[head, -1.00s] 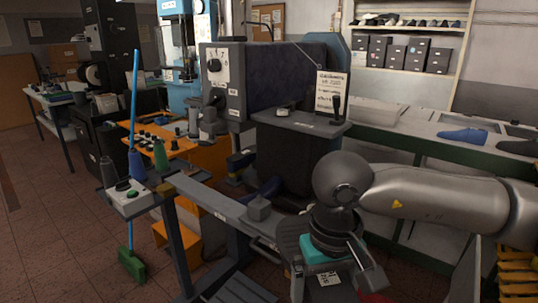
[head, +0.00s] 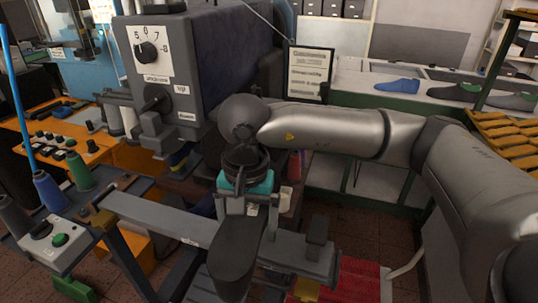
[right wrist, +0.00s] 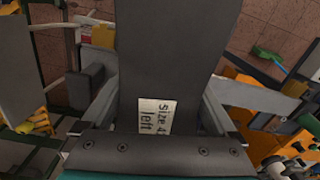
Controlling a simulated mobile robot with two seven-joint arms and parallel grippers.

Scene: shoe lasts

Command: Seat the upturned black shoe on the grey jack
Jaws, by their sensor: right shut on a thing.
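My right gripper (head: 238,203) comes in from the right in the head view and is shut on the black shoe (head: 236,258). The shoe's long, flat, dark face shows, pointing toward the camera. In the right wrist view the shoe (right wrist: 178,45) runs up from between the fingers, with a white "Size 4 left" label near the grip. The grey jack, a small upright block (head: 317,236) on a grey beam, stands to the right of the shoe, apart from it in the picture. A dark grey block (right wrist: 86,90) also shows left of the shoe in the wrist view. My left gripper is not in view.
The grey beam (head: 165,222) runs beneath the shoe. A large machine with a dial (head: 150,50) stands behind left. A control box (head: 50,240) and thread spools (head: 78,170) are at left. A counter with shoes (head: 398,86) is at the back right.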

